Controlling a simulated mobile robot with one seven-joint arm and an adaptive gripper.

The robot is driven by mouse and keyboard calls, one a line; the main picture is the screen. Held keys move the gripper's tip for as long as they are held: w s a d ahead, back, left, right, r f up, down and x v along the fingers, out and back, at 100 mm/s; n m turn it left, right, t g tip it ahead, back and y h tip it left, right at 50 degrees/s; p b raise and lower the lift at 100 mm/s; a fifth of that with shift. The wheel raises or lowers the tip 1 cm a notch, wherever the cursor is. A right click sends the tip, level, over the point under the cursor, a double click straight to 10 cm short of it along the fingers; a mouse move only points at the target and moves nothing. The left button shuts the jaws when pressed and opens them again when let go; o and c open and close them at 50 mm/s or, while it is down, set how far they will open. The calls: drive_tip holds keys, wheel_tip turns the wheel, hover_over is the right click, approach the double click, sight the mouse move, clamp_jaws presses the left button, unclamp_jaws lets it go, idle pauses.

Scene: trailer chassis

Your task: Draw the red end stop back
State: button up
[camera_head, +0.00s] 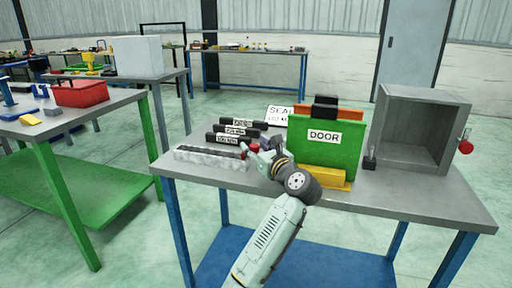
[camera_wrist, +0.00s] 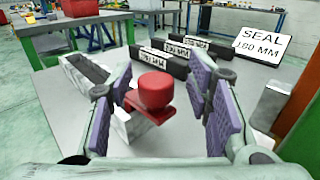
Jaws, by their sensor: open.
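The red end stop (camera_wrist: 153,92) shows in the wrist view as a round red knob on a flat red base. It sits on a pale metal block at the near end of a grey channel (camera_wrist: 87,78). In the head view the red end stop (camera_head: 255,147) is a small red spot at the right end of the channel (camera_head: 208,157), partly hidden by my gripper (camera_head: 260,154). My gripper is open. In the wrist view its purple-padded fingers (camera_wrist: 160,100) stand on either side of the red knob, with visible gaps.
Black labelled bars (camera_head: 235,131) lie behind the channel. A "SEAL" sign (camera_wrist: 258,43) stands at the right. A green "DOOR" panel (camera_head: 328,146) in a yellow stand (camera_head: 325,181) and a grey open box (camera_head: 416,127) are to the right. The table front is clear.

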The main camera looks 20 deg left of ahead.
sight(256, 146)
wheel_tip(256, 146, up, 10)
drive_tip(key=shift+r, duration=0.1)
idle(0.4)
